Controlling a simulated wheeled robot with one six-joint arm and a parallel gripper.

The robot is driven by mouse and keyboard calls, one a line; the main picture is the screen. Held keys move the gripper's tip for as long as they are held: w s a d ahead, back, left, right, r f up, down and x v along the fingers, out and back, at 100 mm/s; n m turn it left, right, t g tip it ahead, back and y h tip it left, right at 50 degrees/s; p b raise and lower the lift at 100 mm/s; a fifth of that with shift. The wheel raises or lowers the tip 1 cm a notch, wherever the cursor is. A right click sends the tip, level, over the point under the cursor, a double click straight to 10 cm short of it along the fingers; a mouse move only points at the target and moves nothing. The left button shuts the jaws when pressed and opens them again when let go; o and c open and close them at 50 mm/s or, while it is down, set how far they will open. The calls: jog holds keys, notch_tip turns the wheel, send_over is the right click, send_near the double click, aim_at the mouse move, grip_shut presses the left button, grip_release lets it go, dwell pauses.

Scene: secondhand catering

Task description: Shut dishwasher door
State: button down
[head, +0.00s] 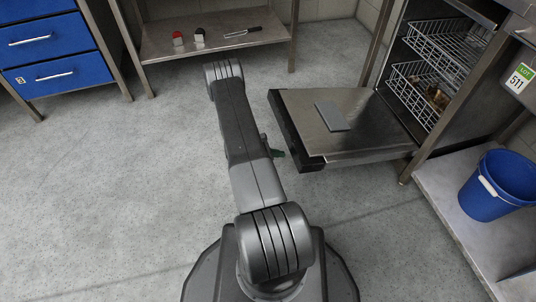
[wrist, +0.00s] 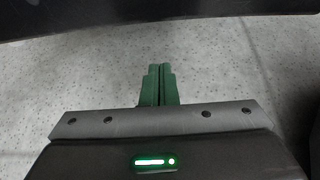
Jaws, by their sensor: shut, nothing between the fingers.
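The dishwasher (head: 448,60) stands at the right in the head view. Its door (head: 365,137) is folded down flat, steel inside with a dark front edge. A small grey flat slab (head: 332,116) lies on the door. In the wrist view the green fingers (wrist: 158,84) are together and empty, over grey floor. A dark band, likely the door's edge, crosses the top of that view.
Wire racks (head: 445,50) sit inside the dishwasher, with a brownish item in the lower one. A blue bucket (head: 499,184) stands on a low shelf at right. Blue drawers (head: 45,45) and a steel shelf (head: 214,36) are at the back. Floor at left is clear.

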jog(key=r, duration=0.2)
jog(key=d+r, duration=0.1)
jog(key=shift+w+r, duration=0.15)
jog(key=shift+r, duration=0.25)
